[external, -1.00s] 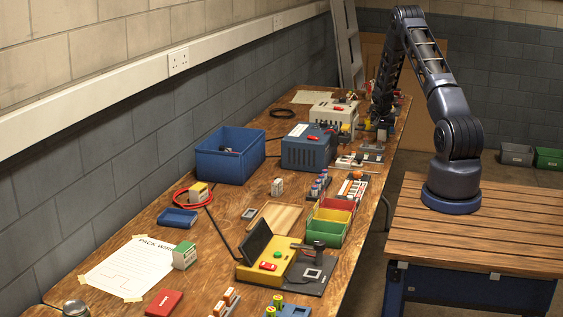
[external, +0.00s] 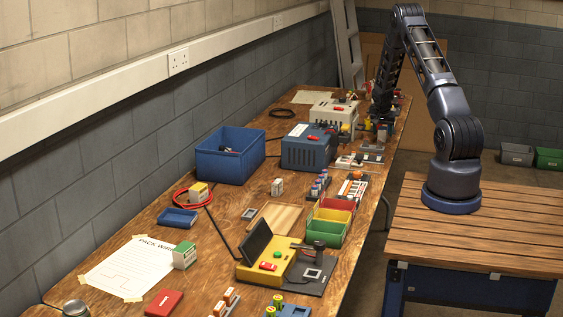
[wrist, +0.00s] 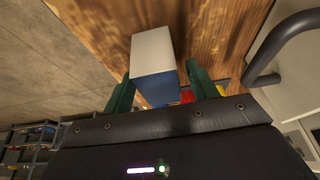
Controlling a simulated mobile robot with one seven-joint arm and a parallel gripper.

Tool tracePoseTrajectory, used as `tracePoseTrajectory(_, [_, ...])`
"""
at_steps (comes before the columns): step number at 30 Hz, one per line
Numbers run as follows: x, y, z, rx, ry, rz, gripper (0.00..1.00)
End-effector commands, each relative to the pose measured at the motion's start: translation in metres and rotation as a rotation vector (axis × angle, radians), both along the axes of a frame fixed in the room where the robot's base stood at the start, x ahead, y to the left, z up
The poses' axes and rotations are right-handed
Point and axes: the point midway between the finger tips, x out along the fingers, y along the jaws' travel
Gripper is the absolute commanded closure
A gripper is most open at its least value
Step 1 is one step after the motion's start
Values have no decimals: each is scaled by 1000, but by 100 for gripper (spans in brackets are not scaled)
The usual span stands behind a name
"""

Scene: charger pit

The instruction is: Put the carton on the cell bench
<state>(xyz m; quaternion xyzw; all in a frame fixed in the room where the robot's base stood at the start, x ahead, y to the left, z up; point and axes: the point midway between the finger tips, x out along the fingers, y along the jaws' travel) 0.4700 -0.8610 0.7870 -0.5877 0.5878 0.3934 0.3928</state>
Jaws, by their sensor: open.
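In the wrist view a carton (wrist: 152,52) with a white face and a blue lower part stands between the two green fingers of my gripper (wrist: 160,74). The fingers are apart, one on each side of it; whether either touches it cannot be told. In the external view my gripper (external: 382,122) is low over the far end of the long wooden bench (external: 232,235), among small items. I cannot clearly pick out the carton there. Which surface is the cell bench is not marked in the pictures.
A blue case (external: 309,148) and a pale case (external: 334,112) stand near my gripper on the bench. A blue bin (external: 230,155) is by the wall. Red, yellow and green trays (external: 328,229) sit at the bench edge. A slatted table (external: 500,225) carries my base.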

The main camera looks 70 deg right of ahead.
Motion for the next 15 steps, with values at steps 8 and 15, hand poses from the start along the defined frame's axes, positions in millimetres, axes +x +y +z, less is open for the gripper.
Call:
tracePoseTrajectory(8, [1,18,44,-2,-2,1,42])
tracePoseTrajectory(15, [1,32,79,-2,-1,0,42])
